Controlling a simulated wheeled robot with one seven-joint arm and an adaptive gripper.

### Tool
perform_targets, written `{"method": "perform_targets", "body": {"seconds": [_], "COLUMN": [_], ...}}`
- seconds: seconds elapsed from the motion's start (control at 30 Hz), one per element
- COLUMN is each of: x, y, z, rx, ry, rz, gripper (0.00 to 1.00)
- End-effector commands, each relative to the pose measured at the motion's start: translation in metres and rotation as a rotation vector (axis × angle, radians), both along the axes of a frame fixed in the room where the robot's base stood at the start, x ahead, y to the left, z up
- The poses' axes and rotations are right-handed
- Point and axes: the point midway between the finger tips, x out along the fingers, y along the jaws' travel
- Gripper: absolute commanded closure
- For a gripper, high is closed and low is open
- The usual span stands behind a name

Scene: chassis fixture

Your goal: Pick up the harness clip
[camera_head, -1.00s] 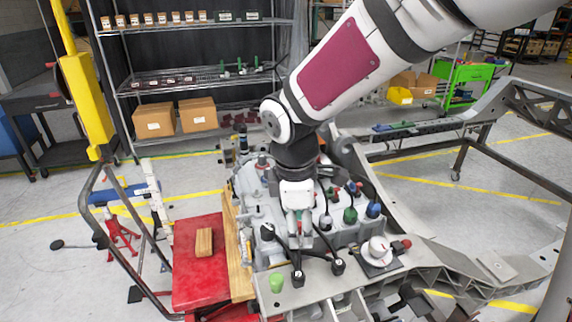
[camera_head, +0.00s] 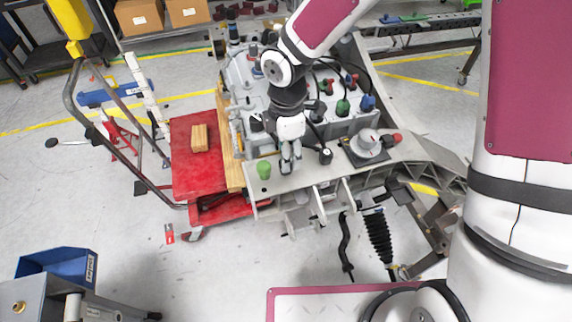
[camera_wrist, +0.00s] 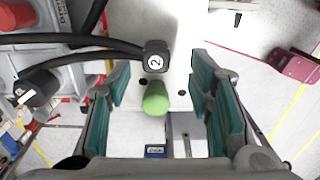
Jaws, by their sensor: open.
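A black clip marked 2 (camera_wrist: 156,56) on a black cable shows in the wrist view, ahead of the gap between my fingers and on a pale plate. A second black clip (camera_wrist: 36,88) with a cable is further left there. Which one the task means I cannot tell. In the head view one black clip (camera_head: 326,155) stands on the plate, right of my gripper (camera_head: 289,166); my gripper hides the spot just beneath it. My gripper (camera_wrist: 160,82) is open, its teal-padded fingers apart with nothing held. It points down above the plate's front part.
A green peg (camera_head: 264,169) stands close to my gripper's left; it also shows between the fingers in the wrist view (camera_wrist: 155,98). A red cart (camera_head: 190,178) with a wood block (camera_head: 199,138) is left.

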Motion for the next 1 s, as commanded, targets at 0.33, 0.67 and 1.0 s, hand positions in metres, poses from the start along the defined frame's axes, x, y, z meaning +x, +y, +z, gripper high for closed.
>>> {"method": "perform_targets", "body": {"seconds": [0.33,0.67,1.0], "x": [0.003,0.005,0.005], "y": [0.003,0.002,0.002], "z": [-0.037,-0.054,-0.054], "rx": [0.000,0.001,0.001], "ry": [0.003,-0.002,-0.002], "rz": [0.001,-0.001,-0.001], "gripper": [0.53,0.53,0.92]}}
